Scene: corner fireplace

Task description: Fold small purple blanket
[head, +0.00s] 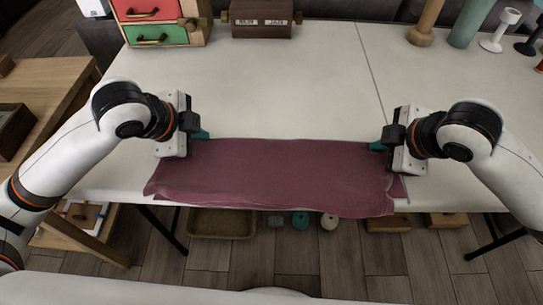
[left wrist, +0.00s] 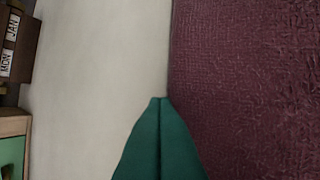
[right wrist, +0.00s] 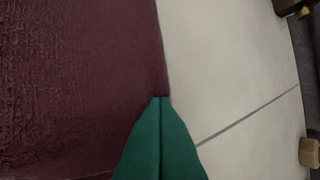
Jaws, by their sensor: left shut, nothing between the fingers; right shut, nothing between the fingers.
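The purple blanket (head: 275,175) lies as a long, flat strip along the front edge of the white table, its near edge hanging slightly over. Layers show at its lower right corner, so it looks folded. My left gripper (head: 203,135) is at its far left corner, shut and empty. In the left wrist view, the green fingertips (left wrist: 160,100) meet beside the blanket edge (left wrist: 245,80). My right gripper (head: 377,146) is at the far right corner, shut and empty. In the right wrist view its fingertips (right wrist: 161,100) meet at the blanket's edge (right wrist: 75,80). Whether the tips touch the cloth is unclear.
The white table (head: 290,80) is clear behind the blanket. A small drawer box (head: 160,25) and a calendar block (head: 262,20) stand at the back. Candle holders (head: 498,30) and a wooden pillar (head: 427,22) stand at the back right. A wooden side table (head: 60,80) is at left.

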